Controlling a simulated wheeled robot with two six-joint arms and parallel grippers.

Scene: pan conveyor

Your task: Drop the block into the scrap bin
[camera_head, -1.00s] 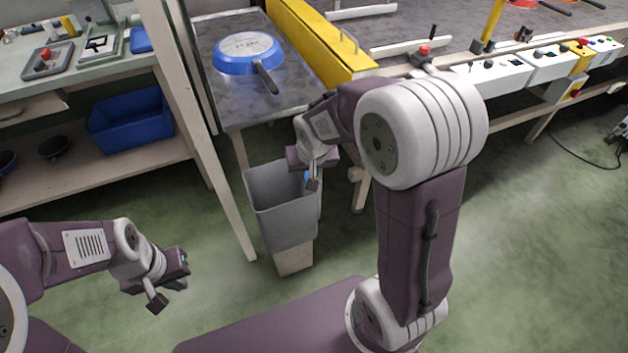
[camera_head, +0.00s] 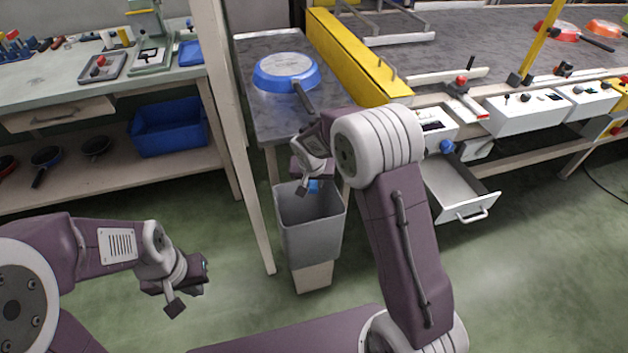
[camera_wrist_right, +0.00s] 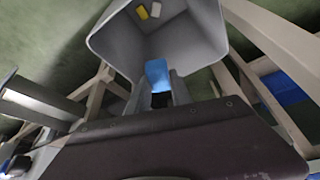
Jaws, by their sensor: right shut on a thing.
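The grey scrap bin (camera_head: 312,235) stands on the floor in front of the metal table, on a pale base. In the right wrist view its open mouth (camera_wrist_right: 110,45) shows a yellow piece and a white piece inside. My right gripper (camera_head: 308,188) is above the bin's mouth. It is shut on a blue block (camera_wrist_right: 157,73), which shows between the fingers in the right wrist view against the bin's inside. In the head view only a little of the block (camera_head: 314,186) shows under the gripper. My left gripper (camera_head: 188,296) is empty over the floor at left, its fingers apart.
A blue pan (camera_head: 286,72) lies on the metal table (camera_head: 255,110) behind the bin, handle toward my right arm. A pale post (camera_head: 240,150) rises left of the bin. An open drawer (camera_head: 462,198) juts out at right. A blue crate (camera_head: 170,128) sits on the left shelf.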

